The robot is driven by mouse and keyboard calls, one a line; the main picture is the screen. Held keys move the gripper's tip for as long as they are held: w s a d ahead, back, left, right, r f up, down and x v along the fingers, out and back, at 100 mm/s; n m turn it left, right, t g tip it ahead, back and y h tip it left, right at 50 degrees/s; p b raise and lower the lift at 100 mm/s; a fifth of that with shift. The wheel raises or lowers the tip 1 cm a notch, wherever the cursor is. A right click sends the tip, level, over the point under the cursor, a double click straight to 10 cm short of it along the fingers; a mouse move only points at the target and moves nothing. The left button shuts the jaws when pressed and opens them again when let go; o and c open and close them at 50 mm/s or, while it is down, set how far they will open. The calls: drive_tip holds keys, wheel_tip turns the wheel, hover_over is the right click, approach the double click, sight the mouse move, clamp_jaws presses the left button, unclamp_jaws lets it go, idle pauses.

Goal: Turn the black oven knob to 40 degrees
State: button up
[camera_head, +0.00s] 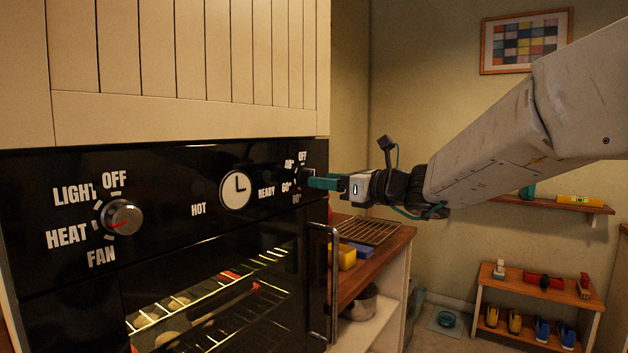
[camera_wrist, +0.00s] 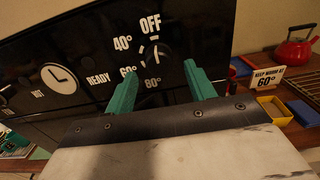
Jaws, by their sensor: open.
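The black oven knob (camera_wrist: 154,54) is on the black oven panel (camera_wrist: 85,52), inside a dial marked OFF, 40°, 60° and 80°. It is dark on dark, and I cannot tell its pointer from the white ticks. In the wrist view my gripper (camera_wrist: 161,69) is open, with one green finger to each side of the knob and the jaws empty. In the head view my gripper (camera_head: 312,181) is at the panel's right end, at the temperature dial, and hides most of the knob. I cannot tell whether the fingers touch it.
A silver knob (camera_head: 123,217) with LIGHT, OFF, HEAT and FAN marks is at the panel's left. The oven door handle (camera_head: 333,285) sticks out below my gripper. A sign (camera_wrist: 267,78) reading "KEEP WARM AT 60°" and a red kettle (camera_wrist: 294,48) stand on the right counter.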

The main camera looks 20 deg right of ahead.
drive_tip(key=x, duration=0.3)
drive_tip(key=shift+w+a, duration=0.25)
drive_tip(key=c, duration=1)
drive_tip(key=shift+n, duration=0.3)
drive_tip(key=n, duration=1)
drive_tip(key=shift+d, duration=0.1)
